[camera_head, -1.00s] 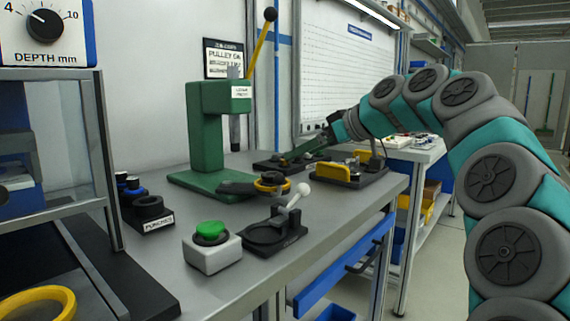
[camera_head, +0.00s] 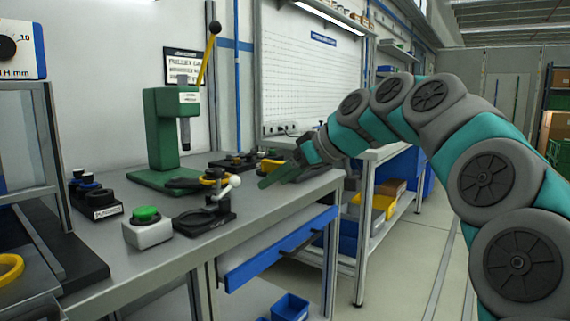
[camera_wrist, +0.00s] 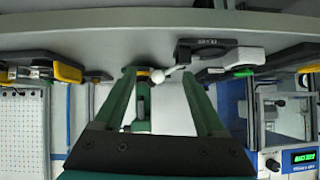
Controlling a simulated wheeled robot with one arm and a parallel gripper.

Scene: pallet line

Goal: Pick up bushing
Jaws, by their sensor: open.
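I cannot make out the bushing for certain in either view. Small parts sit on a dark fixture (camera_head: 232,160) at the far end of the bench, too small to tell apart. My gripper (camera_head: 268,181), with green fingers, hangs by the bench's right end, in front of a partly hidden yellow part (camera_head: 271,164). In the wrist view, which shows the bench upside down, my gripper (camera_wrist: 160,78) is open, with nothing held between the spread fingers.
A green press (camera_head: 163,140) stands on the bench (camera_head: 262,205). Nearer are a white-knobbed lever fixture (camera_head: 205,219), a green button box (camera_head: 147,230) and a dark punch holder (camera_head: 100,206). A shelf unit stands behind the bench's right end. Floor is clear at right.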

